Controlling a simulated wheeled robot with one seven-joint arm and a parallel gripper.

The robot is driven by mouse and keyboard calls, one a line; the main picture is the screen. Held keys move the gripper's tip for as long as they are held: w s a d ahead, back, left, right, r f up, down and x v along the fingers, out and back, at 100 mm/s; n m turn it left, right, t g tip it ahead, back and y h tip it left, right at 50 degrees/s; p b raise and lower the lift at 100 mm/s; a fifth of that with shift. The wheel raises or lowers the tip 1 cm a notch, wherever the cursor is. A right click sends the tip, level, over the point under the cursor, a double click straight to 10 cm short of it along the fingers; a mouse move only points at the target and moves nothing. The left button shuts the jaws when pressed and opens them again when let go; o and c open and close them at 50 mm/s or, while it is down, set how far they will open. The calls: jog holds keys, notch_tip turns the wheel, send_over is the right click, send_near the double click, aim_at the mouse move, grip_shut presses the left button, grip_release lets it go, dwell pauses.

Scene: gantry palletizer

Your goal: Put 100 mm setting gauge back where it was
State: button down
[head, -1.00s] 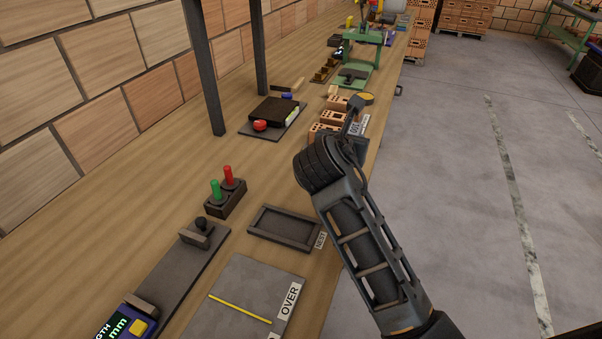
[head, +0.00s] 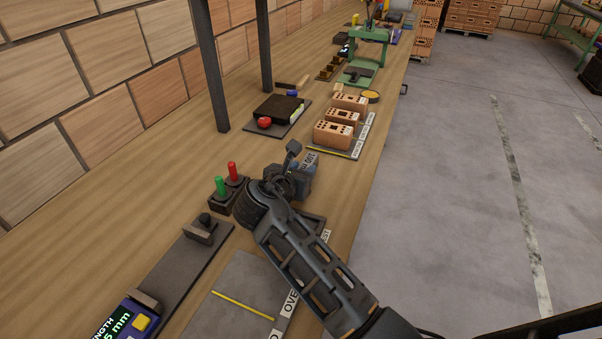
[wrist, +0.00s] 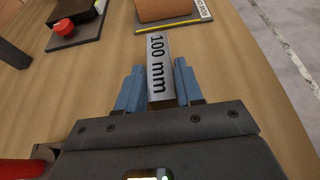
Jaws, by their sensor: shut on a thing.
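The 100 mm setting gauge (wrist: 158,62) is a grey block with "100 mm" in black on its face. In the wrist view it sits between the two blue fingers of my gripper (wrist: 156,85), which is shut on it. The dark-rimmed tray (head: 318,218), labelled NEST in the earlier view, is largely hidden by my arm. I cannot tell whether the gauge touches the bench.
A dark block with green and red posts (head: 221,186) stands left of my gripper. Perforated bricks (head: 333,134) and a red button (head: 264,122) are beyond. Bench between is clear.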

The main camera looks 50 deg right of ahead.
jog(key=shift+f, duration=0.45)
jog(key=shift+f, duration=0.1)
jog(key=c, duration=0.7)
grip_release()
jog(key=shift+c, duration=0.2)
jog(key=shift+a, duration=0.25)
jog(key=v, duration=1)
jog(key=shift+a, duration=0.1)
jog(key=shift+s+a+r, duration=0.25)
jog(key=shift+a+r, duration=0.2)
jog(key=shift+a, duration=0.05)
